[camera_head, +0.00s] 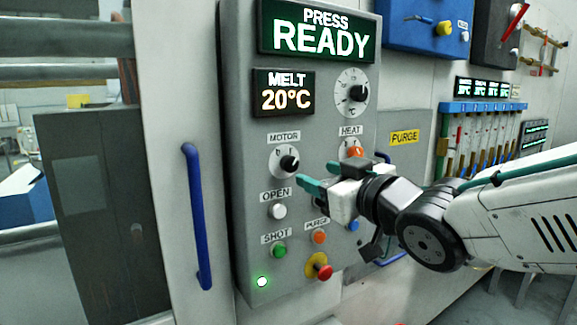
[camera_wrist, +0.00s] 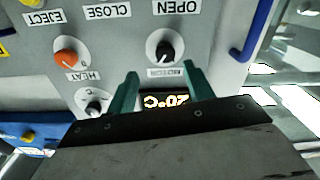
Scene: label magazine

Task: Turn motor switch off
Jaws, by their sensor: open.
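The motor switch (camera_head: 289,163) is a black knob on a round white plate, under the MOTOR label on the grey control panel (camera_head: 330,130). It also shows in the wrist view (camera_wrist: 165,50), just beyond and between my fingertips. My gripper (camera_head: 319,175) has green fingers, held apart with nothing between them. In the head view it is just right of and slightly below the knob. In the wrist view a gap seems to lie between the fingertips and the knob; I cannot tell its depth exactly.
The orange HEAT knob (camera_head: 354,152) is close to my gripper, partly hidden behind it. White OPEN (camera_head: 278,211), green SHOT (camera_head: 279,250) and orange PURGE (camera_head: 319,237) buttons and a red stop button (camera_head: 324,271) lie below. A blue handle (camera_head: 198,215) stands left.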

